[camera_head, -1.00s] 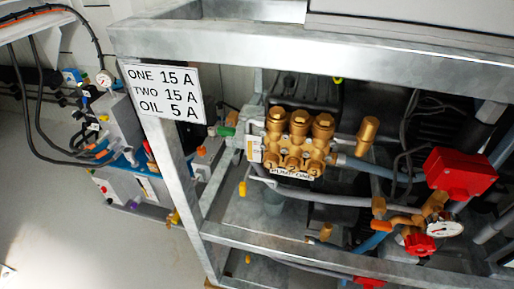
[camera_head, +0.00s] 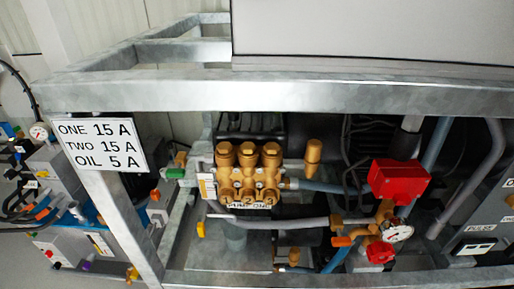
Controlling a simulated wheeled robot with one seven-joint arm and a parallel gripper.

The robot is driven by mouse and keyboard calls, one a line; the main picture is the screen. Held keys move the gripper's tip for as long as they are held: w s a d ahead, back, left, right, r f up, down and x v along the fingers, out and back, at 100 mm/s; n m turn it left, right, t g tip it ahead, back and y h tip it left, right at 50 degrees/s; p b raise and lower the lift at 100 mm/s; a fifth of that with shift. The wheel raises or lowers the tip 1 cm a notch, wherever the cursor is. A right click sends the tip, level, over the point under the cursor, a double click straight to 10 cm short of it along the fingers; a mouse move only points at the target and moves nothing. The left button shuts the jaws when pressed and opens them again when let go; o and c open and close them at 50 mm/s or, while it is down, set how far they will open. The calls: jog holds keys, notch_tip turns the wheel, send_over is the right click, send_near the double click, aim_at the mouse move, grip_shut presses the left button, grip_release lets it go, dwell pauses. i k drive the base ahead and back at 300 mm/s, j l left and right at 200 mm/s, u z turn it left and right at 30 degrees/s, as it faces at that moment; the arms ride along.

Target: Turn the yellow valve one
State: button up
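A small yellow valve handle (camera_head: 201,229) hangs below the white label at the left of the brass pump. A second yellow handle (camera_head: 133,274) shows low at the left, near the frame's upright post. No number is readable on either, so I cannot tell which is valve one. The brass triplex pump (camera_head: 248,172), with three capped cylinders, sits inside the grey metal frame above a plate that is partly readable. My gripper is not in view.
The galvanized frame's top beam (camera_head: 280,95) crosses the front, and its left post (camera_head: 122,220) carries a sign (camera_head: 98,144). A red box (camera_head: 398,180), a pressure gauge (camera_head: 398,233) and pipes stand right of the pump. A grey panel (camera_head: 485,235) is at the far right.

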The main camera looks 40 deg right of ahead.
aim_at(201, 231)
jog(key=i+j+u, duration=0.1)
jog(key=j, duration=0.3)
jog(key=i+j+u, duration=0.15)
jog(key=j, duration=0.2)
jog(key=i+j+u, duration=0.1)
jog(key=j, duration=0.3)
jog(key=i+j+u, duration=0.1)
jog(key=j, duration=0.25)
jog(key=i, duration=0.1)
